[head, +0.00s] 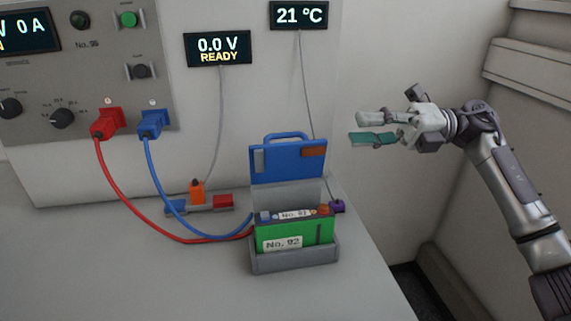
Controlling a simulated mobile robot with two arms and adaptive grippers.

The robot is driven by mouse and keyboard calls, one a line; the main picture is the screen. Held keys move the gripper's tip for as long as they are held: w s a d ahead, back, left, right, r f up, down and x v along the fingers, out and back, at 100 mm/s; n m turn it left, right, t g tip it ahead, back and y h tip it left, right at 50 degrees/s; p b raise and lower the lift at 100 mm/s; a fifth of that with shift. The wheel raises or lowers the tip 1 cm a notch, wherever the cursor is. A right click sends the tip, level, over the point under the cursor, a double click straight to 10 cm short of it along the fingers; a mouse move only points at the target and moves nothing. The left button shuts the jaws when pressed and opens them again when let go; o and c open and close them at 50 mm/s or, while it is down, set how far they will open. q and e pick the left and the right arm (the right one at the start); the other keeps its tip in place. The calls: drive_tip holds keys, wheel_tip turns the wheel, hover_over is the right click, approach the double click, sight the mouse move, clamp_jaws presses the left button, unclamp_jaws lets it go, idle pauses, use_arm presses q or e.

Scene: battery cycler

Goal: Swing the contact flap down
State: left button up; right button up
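The contact flap (287,160) is a blue plate with a handle on top and a grey and a copper-brown pad on its face. It stands upright at the back of a grey holder (295,261). A green battery (290,235) labelled No. 92 sits in the holder below the flap. My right gripper (356,128) is to the right of the flap and a little above its middle, apart from it. Its fingers are spread with nothing between them. My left gripper is not in view.
A red plug (105,124) and a blue plug (151,123) sit in the panel at left, with cables running to the holder. An orange connector (197,192) stands behind left. A purple piece (338,206) is right of the holder. The front left bench is clear.

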sight(286, 136)
drive_tip(key=s+a, duration=0.1)
drive_tip(key=a, duration=0.3)
drive_tip(key=s+a, duration=0.1)
drive_tip(key=a, duration=0.8)
drive_tip(key=shift+s+a+p, duration=0.3)
drive_tip(key=shift+s, duration=0.1)
drive_tip(key=shift+c, duration=0.3)
clamp_jaws()
